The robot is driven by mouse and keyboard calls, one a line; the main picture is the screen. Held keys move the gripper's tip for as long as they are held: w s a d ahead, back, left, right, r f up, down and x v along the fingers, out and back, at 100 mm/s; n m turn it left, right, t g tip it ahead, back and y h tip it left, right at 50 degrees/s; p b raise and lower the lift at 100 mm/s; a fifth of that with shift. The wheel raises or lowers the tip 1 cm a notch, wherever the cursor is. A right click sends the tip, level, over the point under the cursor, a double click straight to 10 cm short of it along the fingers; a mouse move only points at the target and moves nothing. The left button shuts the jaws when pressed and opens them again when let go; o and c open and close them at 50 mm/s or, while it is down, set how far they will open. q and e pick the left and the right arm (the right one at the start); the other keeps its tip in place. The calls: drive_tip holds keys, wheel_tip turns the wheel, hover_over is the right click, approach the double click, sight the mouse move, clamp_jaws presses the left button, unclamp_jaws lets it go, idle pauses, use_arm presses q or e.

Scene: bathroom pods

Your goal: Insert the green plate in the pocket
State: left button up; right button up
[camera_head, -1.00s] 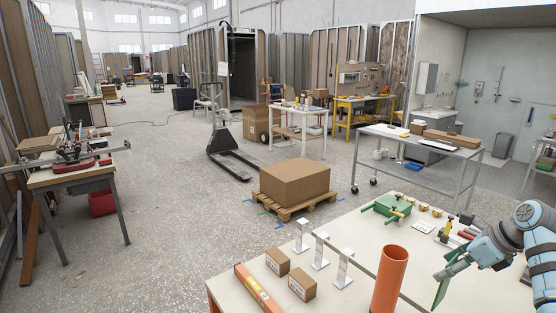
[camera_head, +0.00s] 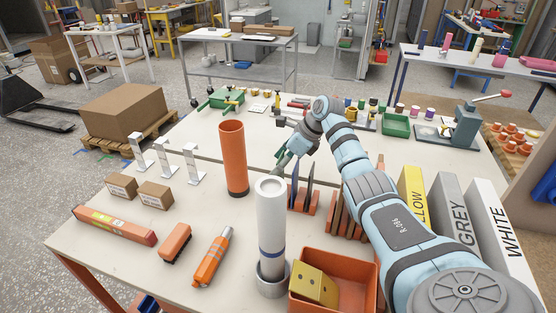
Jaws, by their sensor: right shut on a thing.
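My right gripper (camera_head: 286,160) is above the middle of the table, behind the tall white cylinder. It is shut on the green plate (camera_head: 280,153), which shows only as a small, dark green sliver beside the fingers. A low orange-brown rack (camera_head: 314,209) stands just right of the gripper with a few upright dark plates (camera_head: 309,185) in it. A second rack holds brown upright plates (camera_head: 343,217) farther right, partly behind my arm. I cannot tell which slot is the pocket. My left gripper is not in view.
The white cylinder (camera_head: 271,225) and orange tube (camera_head: 233,158) stand close to the gripper. An orange bin (camera_head: 350,292) with a yellow block (camera_head: 315,284) is at the front. Boxes marked YELLOW (camera_head: 412,185), GREY (camera_head: 455,208) and WHITE (camera_head: 497,225) stand at right.

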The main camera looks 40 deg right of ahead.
drive_tip(key=o, duration=1.4)
drive_tip(key=shift+r, duration=0.15)
drive_tip(key=shift+c, duration=0.2)
drive_tip(key=shift+s, duration=0.1)
drive_tip(key=v, duration=1.2)
